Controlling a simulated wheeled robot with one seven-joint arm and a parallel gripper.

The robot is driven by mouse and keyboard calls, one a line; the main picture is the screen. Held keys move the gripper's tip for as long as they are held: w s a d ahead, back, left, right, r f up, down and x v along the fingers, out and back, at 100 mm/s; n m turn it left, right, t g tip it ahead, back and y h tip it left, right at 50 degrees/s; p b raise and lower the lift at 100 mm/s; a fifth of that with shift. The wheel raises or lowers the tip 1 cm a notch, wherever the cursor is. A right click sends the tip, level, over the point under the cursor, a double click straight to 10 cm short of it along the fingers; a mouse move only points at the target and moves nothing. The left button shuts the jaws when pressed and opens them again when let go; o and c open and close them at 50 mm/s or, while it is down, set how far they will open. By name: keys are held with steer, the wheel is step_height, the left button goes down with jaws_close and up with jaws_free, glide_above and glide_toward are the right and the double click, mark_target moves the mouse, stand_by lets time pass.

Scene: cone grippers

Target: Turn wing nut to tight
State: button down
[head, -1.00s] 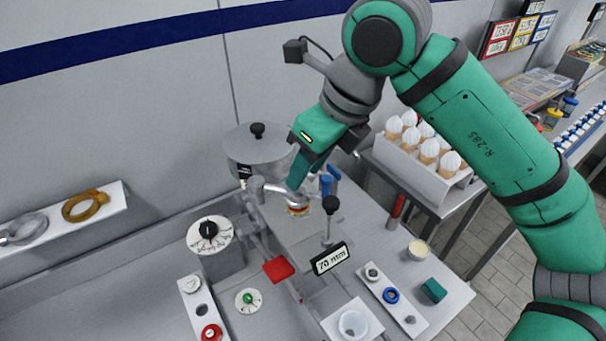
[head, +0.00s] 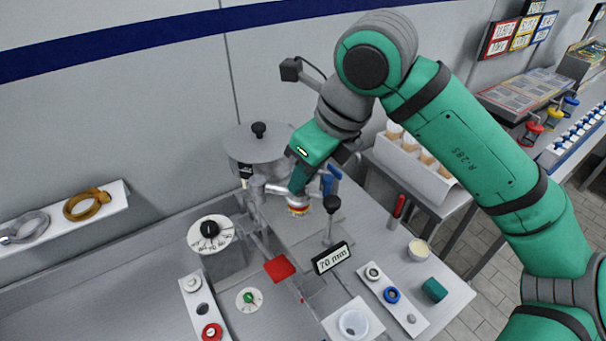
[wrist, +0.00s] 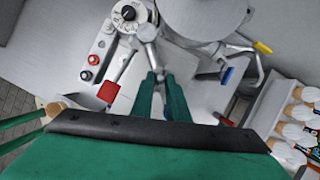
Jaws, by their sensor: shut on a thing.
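My gripper (head: 297,190) points down at the metal pipe (head: 276,189) in front of the lidded pot. In the wrist view its two green fingers (wrist: 161,78) stand close together at the pipe's end. They are shut on the wing nut, which is mostly hidden between and behind the fingertips; only a bit of grey metal shows there. A round red, yellow and white part (head: 298,210) sits just below the fingertips. How far the nut is turned cannot be seen.
The lidded pot (head: 258,146) stands behind the pipe, a dial (head: 210,232) to the left. Blue handles (head: 329,180) and a black-knobbed lever (head: 331,205) are close on the right. A "70 mm" sign (head: 332,258) and a red plate (head: 279,269) lie in front.

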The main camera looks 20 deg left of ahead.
steer(key=shift+n, duration=0.4)
steer(key=c, duration=1.7)
jaws_free()
steer(key=shift+c, duration=0.2)
steer(key=v, duration=1)
steer(key=shift+r, duration=0.4)
steer(key=shift+d, duration=0.15)
steer(key=shift+c, duration=0.5)
